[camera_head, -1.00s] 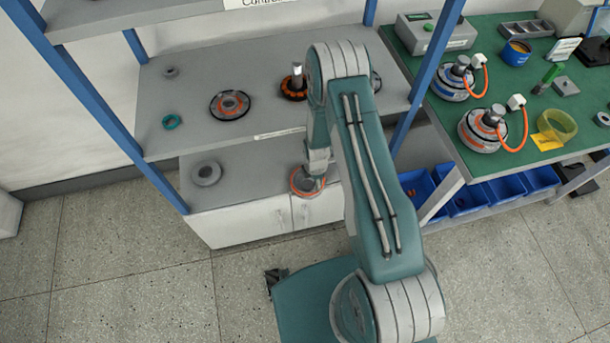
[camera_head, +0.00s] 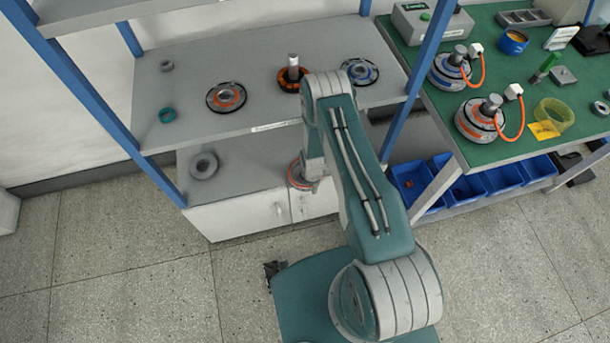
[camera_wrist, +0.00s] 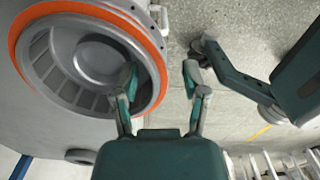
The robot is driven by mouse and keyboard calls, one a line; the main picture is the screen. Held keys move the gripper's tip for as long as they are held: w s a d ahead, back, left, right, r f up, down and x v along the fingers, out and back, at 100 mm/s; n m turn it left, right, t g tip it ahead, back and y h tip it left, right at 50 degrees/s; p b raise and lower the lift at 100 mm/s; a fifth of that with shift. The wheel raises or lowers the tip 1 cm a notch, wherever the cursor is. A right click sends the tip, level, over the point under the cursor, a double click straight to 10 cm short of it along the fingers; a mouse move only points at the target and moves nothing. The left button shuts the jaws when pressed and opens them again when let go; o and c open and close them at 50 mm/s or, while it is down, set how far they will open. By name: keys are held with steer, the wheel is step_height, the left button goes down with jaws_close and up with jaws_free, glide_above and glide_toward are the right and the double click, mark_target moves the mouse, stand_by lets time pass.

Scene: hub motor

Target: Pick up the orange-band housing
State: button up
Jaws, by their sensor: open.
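The orange-band housing (camera_head: 298,176) sits on the lower shelf in the head view, at its front edge, partly hidden by my arm. In the wrist view the housing (camera_wrist: 85,58) is a grey open cup with a wide orange band around its rim, filling the upper left. My gripper (camera_wrist: 161,76) is open, with nothing held between its fingers. Its left fingertip overlaps the inner side of the rim and its right fingertip is outside the band. I cannot tell whether either finger touches. In the head view my gripper is mostly hidden behind my arm.
The upper shelf (camera_head: 200,62) overhangs behind, holding an orange-ringed cover (camera_head: 226,97), a blue-ringed cover (camera_head: 360,72), a copper-coloured wound part (camera_head: 290,80) and a teal ring (camera_head: 167,115). A grey ring (camera_head: 203,166) lies left on the lower shelf. A blue post (camera_head: 402,125) stands right.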

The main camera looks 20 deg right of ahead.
jaws_close()
stand_by(0.3)
